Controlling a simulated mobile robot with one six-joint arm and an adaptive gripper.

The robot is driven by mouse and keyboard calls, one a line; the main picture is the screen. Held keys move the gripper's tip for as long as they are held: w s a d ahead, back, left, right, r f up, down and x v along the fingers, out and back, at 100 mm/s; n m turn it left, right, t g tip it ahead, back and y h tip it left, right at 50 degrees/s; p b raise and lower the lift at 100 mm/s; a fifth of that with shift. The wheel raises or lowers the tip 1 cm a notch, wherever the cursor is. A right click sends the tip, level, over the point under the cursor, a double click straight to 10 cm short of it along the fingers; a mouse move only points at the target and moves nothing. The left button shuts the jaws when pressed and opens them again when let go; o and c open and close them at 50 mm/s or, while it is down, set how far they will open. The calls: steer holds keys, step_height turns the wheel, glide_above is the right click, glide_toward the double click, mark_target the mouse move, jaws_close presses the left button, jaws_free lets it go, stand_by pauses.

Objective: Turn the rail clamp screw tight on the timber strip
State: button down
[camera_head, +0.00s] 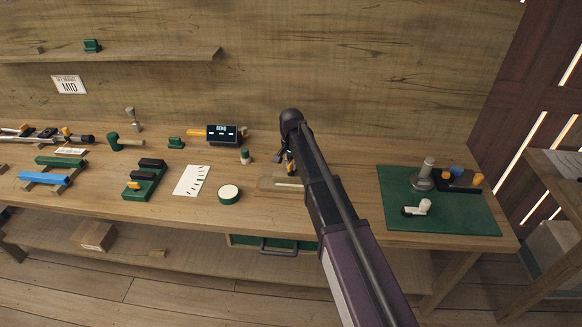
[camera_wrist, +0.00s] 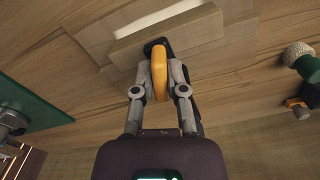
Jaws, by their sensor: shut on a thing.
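The pale timber strip (camera_wrist: 190,33) lies on a wooden board (camera_wrist: 122,22) at the top of the wrist view. In the head view the strip (camera_head: 289,184) shows just left of my arm. The rail clamp shows as a small black body (camera_wrist: 153,46) against the strip's near edge, with an orange screw handle (camera_wrist: 159,75) pointing towards me. My gripper (camera_wrist: 160,72) is shut on the orange handle, one finger on each side. In the head view my arm hides most of the clamp and gripper. The screw's thread and the clamp's contact with the strip are hidden.
A green mat (camera_head: 455,221) with metal and white parts lies at the right. A black display box (camera_head: 222,134) stands behind.

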mark_target(291, 163)
stand_by(0.3)
steer(key=shift+m, duration=1.9)
steer(key=c, duration=0.8)
jaws_free()
steer(key=shift+o, duration=0.2)
steer(key=shift+r+p, duration=2.55)
